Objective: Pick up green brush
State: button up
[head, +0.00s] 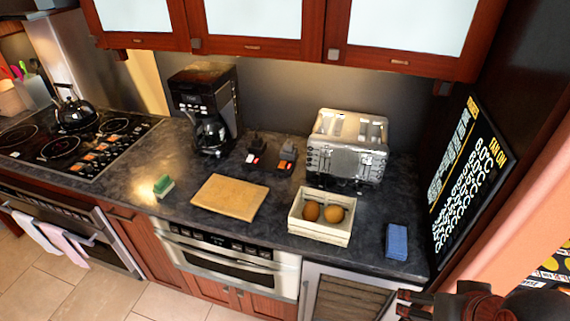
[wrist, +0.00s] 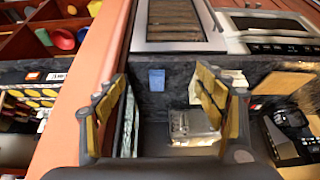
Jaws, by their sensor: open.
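The green brush (head: 163,185) is a small block, green on top with a pale lower part. In the head view it lies on the dark counter (head: 110,190), left of the wooden cutting board and right of the stove. I cannot make it out in the wrist view. My gripper (wrist: 160,92) is open and empty in the wrist view, its two padded fingers spread wide apart. In the head view, part of my arm shows at the bottom right corner, far to the right of the brush.
The counter holds a cutting board (head: 228,197), a white crate (head: 320,233) with round brown items, a blue sponge (head: 396,241), a toaster (head: 347,146) and a coffee maker (head: 205,110). A kettle (head: 75,108) stands on the stove. Cabinets (head: 252,47) overhang the counter.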

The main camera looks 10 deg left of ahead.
aim_at(165, 184)
jog(key=u, duration=1.75)
jog(key=z, duration=0.4)
jog(key=i+j+z, duration=0.5)
jog(key=i+j, duration=0.15)
jog(key=j, duration=0.2)
jog(key=i+j+z, duration=0.25)
jog(key=j, duration=0.2)
jog(key=i+j, duration=0.15)
jog(key=j, duration=0.15)
jog(key=i+j, duration=0.15)
jog(key=j, duration=0.2)
jog(key=i+j, duration=0.15)
jog(key=j, duration=0.15)
jog(key=i+j, duration=0.15)
jog(key=j, duration=0.2)
jog(key=i+j, duration=0.15)
jog(key=j, duration=0.15)
jog(key=z, duration=0.05)
